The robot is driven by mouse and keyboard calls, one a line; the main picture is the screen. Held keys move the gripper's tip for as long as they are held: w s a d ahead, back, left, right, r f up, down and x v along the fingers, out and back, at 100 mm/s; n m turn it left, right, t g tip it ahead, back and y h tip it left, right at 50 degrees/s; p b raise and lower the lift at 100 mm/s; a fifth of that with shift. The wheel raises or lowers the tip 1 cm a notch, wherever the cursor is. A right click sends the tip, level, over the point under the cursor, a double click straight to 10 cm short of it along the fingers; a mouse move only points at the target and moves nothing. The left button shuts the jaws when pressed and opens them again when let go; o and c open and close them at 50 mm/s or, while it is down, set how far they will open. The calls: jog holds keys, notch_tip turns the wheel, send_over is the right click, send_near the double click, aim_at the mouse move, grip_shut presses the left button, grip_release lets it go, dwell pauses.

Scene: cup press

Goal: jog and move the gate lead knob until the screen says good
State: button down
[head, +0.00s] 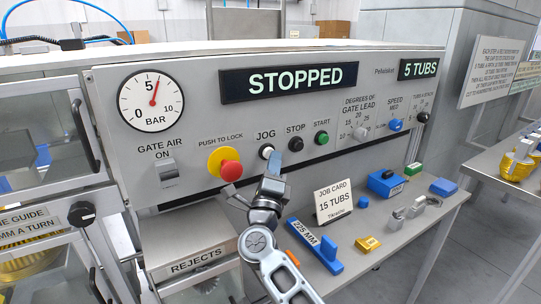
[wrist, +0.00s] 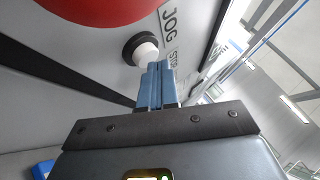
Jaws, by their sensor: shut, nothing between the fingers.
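The screen (head: 289,81) reads STOPPED. The gate lead knob (head: 361,133) is a grey knob on the right part of the panel, under a scale marked 10 to 25; its exact setting is too small to tell. The white JOG button (head: 266,151) sits left of the black STOP button (head: 295,145) and the green START button (head: 321,138). My gripper (head: 273,163) is shut and empty, its blue fingertips just below the JOG button. In the wrist view the fingertips (wrist: 158,68) are at the white JOG button (wrist: 146,53); I cannot tell whether they touch it.
A red push-to-lock button (head: 231,170) on a yellow base stands close left of my gripper. A smaller screen (head: 421,68) reads 5 TUBS. A blue speed knob (head: 396,125) is right of the gate lead knob. The job card (head: 334,201) and a blue gauge (head: 315,246) are on the bench below.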

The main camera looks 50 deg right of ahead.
jog(key=shift+w+d, duration=0.1)
jog(key=shift+w, duration=0.15)
jog(key=shift+s, duration=0.1)
dwell(0.5)
jog(key=shift+s+a+p, duration=0.3)
jog(key=shift+s+a, duration=0.05)
jog(key=shift+s, duration=0.6)
jog(key=shift+s+a+p, duration=0.2)
jog(key=shift+s, duration=0.6)
jog(key=shift+s+a+p, duration=0.2)
jog(key=shift+s+a, duration=0.05)
jog(key=shift+s, duration=0.5)
jog(key=shift+s+a+p, duration=0.2)
jog(key=shift+s, duration=0.6)
jog(key=s+a+f+n+t+y, duration=0.35)
jog(key=s+a+n+y, duration=0.45)
jog(key=s+a+n, duration=0.3)
jog(key=s+a+f+n+t+y, duration=0.2)
jog(key=s+a+f+n+y, duration=0.2)
jog(key=s+a+n+y, duration=0.65)
jog(key=s+n+g, duration=0.3)
jog(key=s+n, duration=0.8)
jog(key=s, duration=0.3)
jog(key=shift+r, duration=0.3)
